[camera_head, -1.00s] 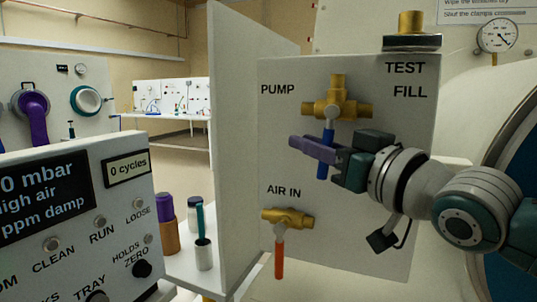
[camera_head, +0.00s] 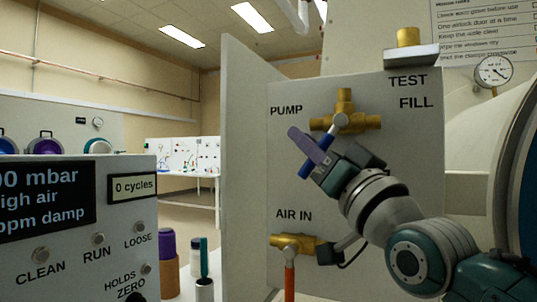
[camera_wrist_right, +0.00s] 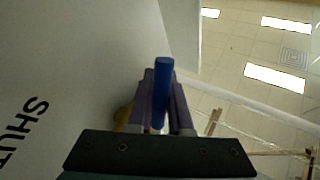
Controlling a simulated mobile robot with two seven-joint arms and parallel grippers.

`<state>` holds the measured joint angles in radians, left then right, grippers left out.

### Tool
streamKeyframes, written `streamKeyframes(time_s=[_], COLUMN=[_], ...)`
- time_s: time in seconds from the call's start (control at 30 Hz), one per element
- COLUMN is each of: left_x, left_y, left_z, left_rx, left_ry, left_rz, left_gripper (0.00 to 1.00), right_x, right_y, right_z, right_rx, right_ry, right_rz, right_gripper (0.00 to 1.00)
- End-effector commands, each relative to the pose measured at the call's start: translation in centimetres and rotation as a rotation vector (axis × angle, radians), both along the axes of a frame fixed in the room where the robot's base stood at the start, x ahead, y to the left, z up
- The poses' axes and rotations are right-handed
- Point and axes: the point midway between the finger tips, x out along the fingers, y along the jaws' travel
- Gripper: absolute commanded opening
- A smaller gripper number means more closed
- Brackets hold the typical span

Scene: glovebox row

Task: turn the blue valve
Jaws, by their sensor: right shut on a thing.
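In the right wrist view, the blue handle (camera_wrist_right: 162,90) stands up between the two purple fingers (camera_wrist_right: 162,110). The fingers hide part of the handle. My left gripper is not in view.
A second brass valve (camera_head: 294,243) with a red handle (camera_head: 289,281) is at AIR IN, close below my right wrist. A white upright panel (camera_head: 247,150) stands to the left. A display box (camera_head: 75,210) is at the lower left. A round gauge (camera_head: 494,70) is at the upper right.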

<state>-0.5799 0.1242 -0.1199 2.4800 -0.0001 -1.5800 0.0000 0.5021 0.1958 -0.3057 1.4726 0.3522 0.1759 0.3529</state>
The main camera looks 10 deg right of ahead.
Motion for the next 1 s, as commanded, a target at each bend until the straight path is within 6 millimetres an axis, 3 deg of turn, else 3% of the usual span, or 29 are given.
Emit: streamKeyframes(time_s=[0.33,0.37,0.47,0.77,1.0], left_x=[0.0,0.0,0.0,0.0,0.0], left_y=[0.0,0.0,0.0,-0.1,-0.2], left_z=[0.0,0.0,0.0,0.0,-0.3], left_rx=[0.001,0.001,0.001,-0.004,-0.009], left_ry=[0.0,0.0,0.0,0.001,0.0], left_rz=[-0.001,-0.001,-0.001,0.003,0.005], left_gripper=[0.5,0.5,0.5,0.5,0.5], right_x=[0.0,0.0,0.0,-0.2,-3.3], right_y=[0.0,0.0,0.0,-0.1,-1.0], right_z=[0.1,0.1,0.1,-0.2,-2.1], right_rx=[0.003,0.003,0.003,0.002,0.001], right_ry=[-0.002,-0.002,-0.002,0.0,0.003], right_rz=[0.0,0.0,0.0,-0.001,-0.001], right_gripper=[0.0,0.2,0.31,0.31,0.31])
